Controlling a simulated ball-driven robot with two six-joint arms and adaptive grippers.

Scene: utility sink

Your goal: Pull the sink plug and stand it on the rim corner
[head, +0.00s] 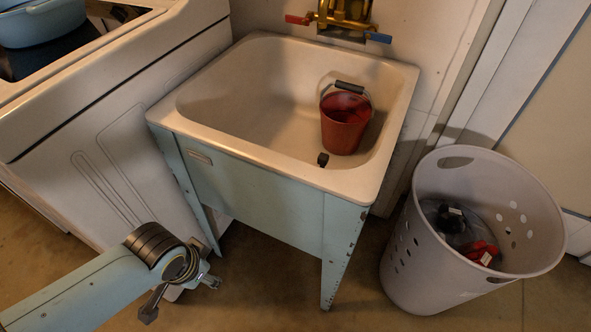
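The sink (253,153) is a cream basin on a pale blue-green cabinet with legs. A small black piece (323,159), which looks like the plug's top, shows at the basin's front inner edge. The front rim hides whatever is below it, so I cannot tell how it is seated. The rim's front right corner (366,191) is bare. My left gripper (181,298) is low in front of the sink, to the left, apart from it. Its two fingers are spread with nothing between them. My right gripper is not in view.
A red bucket (344,133) with a black-gripped handle stands in the basin's right part. Brass taps (342,20) with red and blue levers are on the wall behind. A white appliance (100,120) stands left. A grey laundry basket (440,262) holding dark and red items stands right.

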